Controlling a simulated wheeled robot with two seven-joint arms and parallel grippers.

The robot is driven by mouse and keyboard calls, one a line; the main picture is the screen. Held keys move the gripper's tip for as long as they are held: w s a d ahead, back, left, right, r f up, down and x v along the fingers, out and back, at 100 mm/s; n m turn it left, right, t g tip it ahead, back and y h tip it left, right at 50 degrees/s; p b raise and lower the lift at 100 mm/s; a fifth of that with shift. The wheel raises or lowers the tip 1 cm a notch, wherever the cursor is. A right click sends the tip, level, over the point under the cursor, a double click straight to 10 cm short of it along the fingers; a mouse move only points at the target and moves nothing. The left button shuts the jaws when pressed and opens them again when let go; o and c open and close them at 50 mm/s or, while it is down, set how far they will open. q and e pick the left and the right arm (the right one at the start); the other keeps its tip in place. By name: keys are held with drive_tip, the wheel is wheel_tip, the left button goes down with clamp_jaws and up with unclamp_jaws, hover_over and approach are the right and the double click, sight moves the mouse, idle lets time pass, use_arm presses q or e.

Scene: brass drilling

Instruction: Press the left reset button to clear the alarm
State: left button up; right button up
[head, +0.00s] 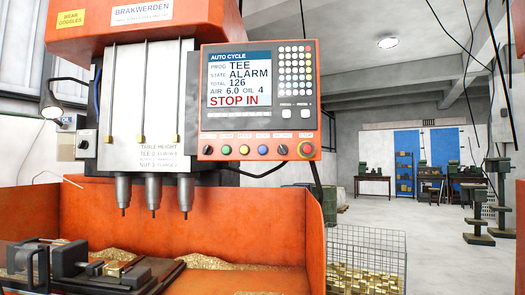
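The orange control panel (259,100) hangs on the right side of the drilling machine. Its screen (239,79) reads AUTO CYCLE, TEE, ALARM, 126 and, in red, STOP IN. Below it is a row of round buttons: green (226,150), yellow (244,149), blue (263,150), dark (282,150) and a larger red one (306,149). The labels above them are too small to read, so I cannot tell which is the left reset button. Neither of my grippers is in view.
Three spindles (153,193) point down above the orange tray wall (220,222). A dark fixture (75,265) sits lower left among brass chips. A wire basket (366,244) of brass parts stands at right. A cable hangs below the panel. Open floor lies beyond.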

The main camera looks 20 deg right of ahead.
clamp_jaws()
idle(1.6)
